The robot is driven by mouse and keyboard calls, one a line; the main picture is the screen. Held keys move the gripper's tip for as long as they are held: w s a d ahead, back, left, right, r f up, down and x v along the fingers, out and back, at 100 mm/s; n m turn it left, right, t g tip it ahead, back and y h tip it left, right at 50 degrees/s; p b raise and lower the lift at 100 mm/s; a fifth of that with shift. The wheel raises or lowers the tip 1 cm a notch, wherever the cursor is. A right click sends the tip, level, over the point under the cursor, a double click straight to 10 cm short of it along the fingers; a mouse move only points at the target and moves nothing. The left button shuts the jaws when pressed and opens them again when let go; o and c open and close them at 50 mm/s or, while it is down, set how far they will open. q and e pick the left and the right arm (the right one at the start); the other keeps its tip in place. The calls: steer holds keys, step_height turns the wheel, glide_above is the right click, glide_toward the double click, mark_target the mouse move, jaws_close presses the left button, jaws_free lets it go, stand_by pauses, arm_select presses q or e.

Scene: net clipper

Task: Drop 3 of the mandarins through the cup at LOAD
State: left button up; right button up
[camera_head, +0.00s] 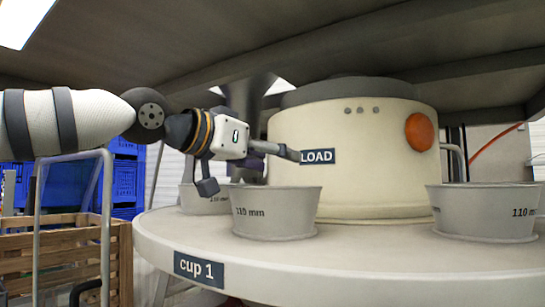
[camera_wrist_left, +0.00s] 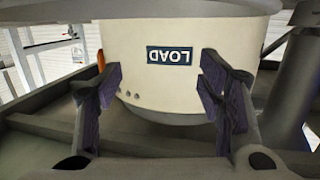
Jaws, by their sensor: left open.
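The LOAD sign (camera_head: 318,156) is a dark label on the cream drum of the machine (camera_head: 370,185); it shows upside down in the left wrist view (camera_wrist_left: 170,56). A grey cup marked 110 mm (camera_head: 275,222) stands on the round table in front of the sign. A second cup (camera_head: 203,205) is partly hidden behind it. My left gripper (camera_head: 253,171) is open and empty, above these cups and in front of the drum. Its two spread fingers also show in the left wrist view (camera_wrist_left: 165,92). I see no mandarin. My right gripper is not in view.
Another 110 mm cup (camera_head: 485,222) stands at the right. The round table (camera_head: 380,265) bears a "cup 1" label (camera_head: 200,269). A dark grey funnel (camera_head: 248,92) hangs behind my gripper. A wooden crate (camera_head: 65,250) and blue bins (camera_head: 122,180) are at left. A grey canopy lies overhead.

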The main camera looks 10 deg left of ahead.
arm_select(q)
steer(key=v, duration=1.1)
steer(key=shift+s+a, duration=0.15)
steer(key=shift+s, duration=0.2)
